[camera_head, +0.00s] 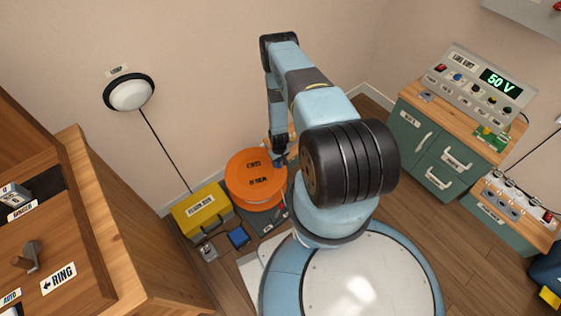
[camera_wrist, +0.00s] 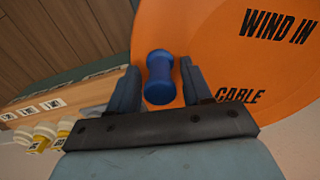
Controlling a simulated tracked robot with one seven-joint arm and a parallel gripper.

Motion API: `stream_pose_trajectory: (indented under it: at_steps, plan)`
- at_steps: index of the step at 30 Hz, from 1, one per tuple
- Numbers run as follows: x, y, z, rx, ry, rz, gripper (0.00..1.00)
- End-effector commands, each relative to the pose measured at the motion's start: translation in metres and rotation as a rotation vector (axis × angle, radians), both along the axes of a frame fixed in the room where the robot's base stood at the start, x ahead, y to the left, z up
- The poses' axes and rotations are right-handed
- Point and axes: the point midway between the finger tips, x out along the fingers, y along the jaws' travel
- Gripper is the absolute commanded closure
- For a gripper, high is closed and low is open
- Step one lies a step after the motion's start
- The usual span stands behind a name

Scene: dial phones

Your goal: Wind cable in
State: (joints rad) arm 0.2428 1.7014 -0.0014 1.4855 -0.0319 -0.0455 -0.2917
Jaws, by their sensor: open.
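An orange cable drum (camera_head: 258,177) stands on the floor near the back wall, with lettering on its flat top. In the wrist view the drum face (camera_wrist: 225,60) fills the upper right and reads "WIND IN" and "CABLE". A blue crank handle (camera_wrist: 160,78) stands up from the drum near its edge. My gripper (camera_wrist: 160,82) is open, with one finger on each side of the handle. A gap shows between the handle and the right finger; on the left I cannot tell whether it touches. In the head view the gripper (camera_head: 279,160) is small at the drum's right edge.
A yellow box (camera_head: 201,212) with a label stands left of the drum, with a small blue item (camera_head: 238,237) in front. A wooden cabinet (camera_head: 95,230) fills the left. A green bench (camera_head: 432,145) with a 50 V panel (camera_head: 475,85) stands right.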

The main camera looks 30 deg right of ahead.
Motion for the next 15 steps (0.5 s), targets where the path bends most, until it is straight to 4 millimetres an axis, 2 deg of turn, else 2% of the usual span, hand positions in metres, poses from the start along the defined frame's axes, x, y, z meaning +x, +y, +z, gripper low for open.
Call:
stream_pose_trajectory:
  at_steps: [7, 15]
  plan:
    - [0.0001, 0.0, -0.0002, 0.0, 0.0, 0.0, 0.52]
    - [0.0, 0.0002, -0.0001, 0.0, 0.0, 0.0, 0.78]
